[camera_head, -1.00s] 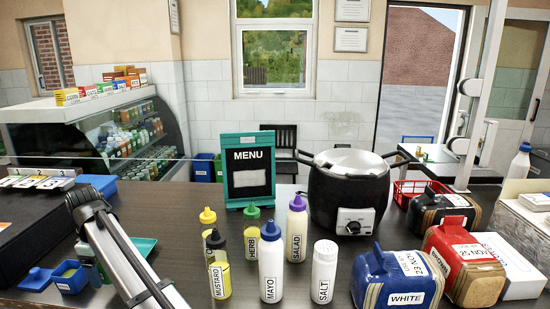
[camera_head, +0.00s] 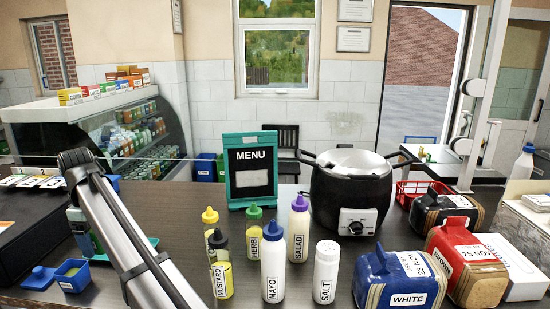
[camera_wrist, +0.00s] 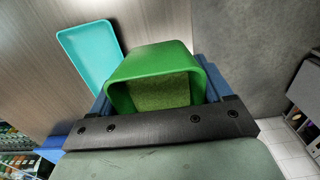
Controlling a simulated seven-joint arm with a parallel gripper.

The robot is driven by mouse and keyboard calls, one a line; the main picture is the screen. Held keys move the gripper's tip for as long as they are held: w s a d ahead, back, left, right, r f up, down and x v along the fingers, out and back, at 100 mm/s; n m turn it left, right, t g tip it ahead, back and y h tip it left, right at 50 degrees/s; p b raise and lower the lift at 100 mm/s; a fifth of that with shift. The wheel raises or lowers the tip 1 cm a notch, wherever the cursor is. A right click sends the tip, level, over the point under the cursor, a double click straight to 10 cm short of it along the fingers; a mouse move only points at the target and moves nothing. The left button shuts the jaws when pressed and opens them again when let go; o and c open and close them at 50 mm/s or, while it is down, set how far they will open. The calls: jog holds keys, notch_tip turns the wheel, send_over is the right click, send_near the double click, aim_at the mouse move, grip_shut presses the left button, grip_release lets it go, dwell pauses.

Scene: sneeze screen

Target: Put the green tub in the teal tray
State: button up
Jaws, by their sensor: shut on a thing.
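The green tub (camera_wrist: 155,88) is open-topped and has a speckled green filling. My gripper (camera_wrist: 156,92) is shut on it, with one blue finger along each side, in the wrist view. The teal tray (camera_wrist: 95,55) is flat, shallow and empty; it lies beyond the tub, up and to the left in that view. The tub is apart from the tray's middle and overlaps the tray's near corner in the picture.
A small blue tub (camera_head: 72,285) and a blue piece (camera_head: 39,278) stand at the front left. Several sauce bottles, such as the mustard bottle (camera_head: 221,278), stand right of my arm. A menu board (camera_head: 250,203) and a black cooker (camera_head: 350,195) stand farther back.

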aim_at(115, 291)
notch_tip(115, 291, down, 15)
jog(key=shift+r, duration=0.2)
jog(key=shift+c, duration=0.4)
notch_tip(115, 291, up, 14)
jog(key=shift+d+f, duration=0.1)
jog(key=shift+f, duration=0.1)
jog(key=shift+w+t, duration=0.3)
jog(key=shift+w+a+r+m+t+y, duration=1.55)
jog(key=shift+w+a+r+t, duration=0.8)
jog(key=shift+w+r+t, duration=1.9)
jog(key=w+d+r+m, duration=0.1)
jog(key=w+d, duration=0.2)
jog(key=d, duration=0.6)
jog(key=w+d+r, duration=0.1)
jog(key=w+d, duration=0.3)
jog(key=d, duration=0.4)
jog(key=w+d+r+t+h, duration=0.1)
jog(key=w+d+r+h, duration=0.1)
jog(key=d, duration=1.7)
jog(key=s+d, duration=0.3)
jog(key=d, duration=0.8)
jog(key=s+d+r+m, duration=0.1)
jog(key=s+d, duration=0.2)
jog(key=d, duration=0.8)
jog(key=s+d+r+m+h, duration=0.1)
jog(key=s+d, duration=0.2)
jog(key=d, duration=0.8)
jog(key=shift+s+d+r, duration=0.25)
jog(key=shift+s+d, duration=0.05)
